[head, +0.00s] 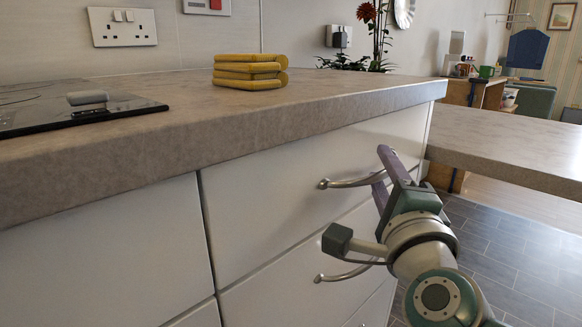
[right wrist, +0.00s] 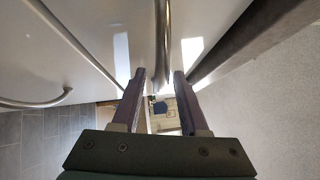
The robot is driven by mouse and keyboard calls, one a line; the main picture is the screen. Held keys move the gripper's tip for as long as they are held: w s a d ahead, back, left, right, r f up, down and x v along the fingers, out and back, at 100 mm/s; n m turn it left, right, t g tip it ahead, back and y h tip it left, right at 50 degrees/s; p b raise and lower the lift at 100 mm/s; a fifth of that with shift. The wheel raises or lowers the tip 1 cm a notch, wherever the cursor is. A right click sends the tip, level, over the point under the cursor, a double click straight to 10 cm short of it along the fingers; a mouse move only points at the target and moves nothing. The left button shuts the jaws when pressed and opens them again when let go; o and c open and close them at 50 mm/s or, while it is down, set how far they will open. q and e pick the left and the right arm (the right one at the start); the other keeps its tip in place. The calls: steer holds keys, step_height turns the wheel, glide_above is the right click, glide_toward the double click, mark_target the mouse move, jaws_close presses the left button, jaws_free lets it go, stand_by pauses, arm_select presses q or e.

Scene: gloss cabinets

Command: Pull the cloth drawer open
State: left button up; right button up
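The upper white drawer (head: 270,200) is shut under the worktop and has a curved metal handle (head: 345,184). The frames do not mark which drawer is the cloth drawer. My right gripper (head: 380,167) is at the right part of this handle, its two purple-grey fingers apart. In the right wrist view, the handle bar (right wrist: 162,40) runs in between the open fingertips (right wrist: 159,77), with a gap visible on both sides. My left gripper is in neither view.
A lower drawer handle (head: 340,274) sits below, close to my right wrist. The worktop (head: 190,125) overhangs the drawers and carries folded yellow cloths (head: 250,72) and a black hob (head: 60,105). A second counter (head: 510,150) stands at right; tiled floor (head: 510,250) lies beneath it.

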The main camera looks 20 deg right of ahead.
jaws_close()
stand_by(1.3)
